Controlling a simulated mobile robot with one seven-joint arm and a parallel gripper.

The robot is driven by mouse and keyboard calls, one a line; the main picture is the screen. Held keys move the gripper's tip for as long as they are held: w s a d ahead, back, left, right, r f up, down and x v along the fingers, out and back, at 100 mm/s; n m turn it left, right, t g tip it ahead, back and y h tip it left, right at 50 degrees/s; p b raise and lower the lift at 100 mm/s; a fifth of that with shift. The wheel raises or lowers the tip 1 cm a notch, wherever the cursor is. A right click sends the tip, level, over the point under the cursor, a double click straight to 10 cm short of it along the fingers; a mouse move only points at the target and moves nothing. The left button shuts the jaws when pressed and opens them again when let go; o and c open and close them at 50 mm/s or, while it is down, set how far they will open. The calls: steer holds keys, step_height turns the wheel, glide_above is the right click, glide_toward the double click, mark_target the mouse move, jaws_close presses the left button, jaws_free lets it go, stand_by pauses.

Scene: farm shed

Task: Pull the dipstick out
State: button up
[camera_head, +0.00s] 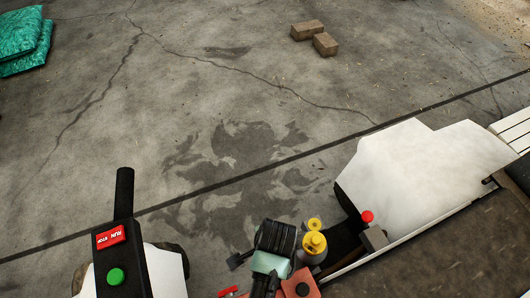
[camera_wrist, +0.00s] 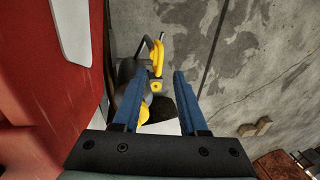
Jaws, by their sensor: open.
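In the wrist view a yellow looped handle (camera_wrist: 157,55), which looks like the dipstick's, stands beyond my fingertips, near the left one. A yellow part (camera_wrist: 155,87) shows just below it, between the fingers. My gripper (camera_wrist: 160,74) has two blue fingers spread apart, with nothing held between them. In the head view two yellow parts, a small upper one (camera_head: 314,224) and a larger lower one (camera_head: 313,244), stand on the machine at bottom centre. I cannot tell which is the dipstick there. The dipstick's rod is hidden.
A red-tipped lever (camera_head: 367,217) stands right of the yellow parts, near a white panel (camera_head: 420,165). A control post with a green button (camera_head: 116,276) stands at lower left. A red body (camera_wrist: 45,110) fills the wrist view's left side. Two bricks (camera_head: 308,30) lie on open concrete.

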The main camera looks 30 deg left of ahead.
steer(key=f, duration=0.3)
steer(key=a+f, duration=0.1)
steer(key=f, duration=0.1)
steer(key=shift+w+f+b, duration=0.3)
steer(key=shift+w+b, duration=0.05)
steer(key=shift+w, duration=0.05)
steer(key=shift+c, duration=0.3)
steer(key=shift+d, duration=0.1)
jaws_close()
stand_by(0.7)
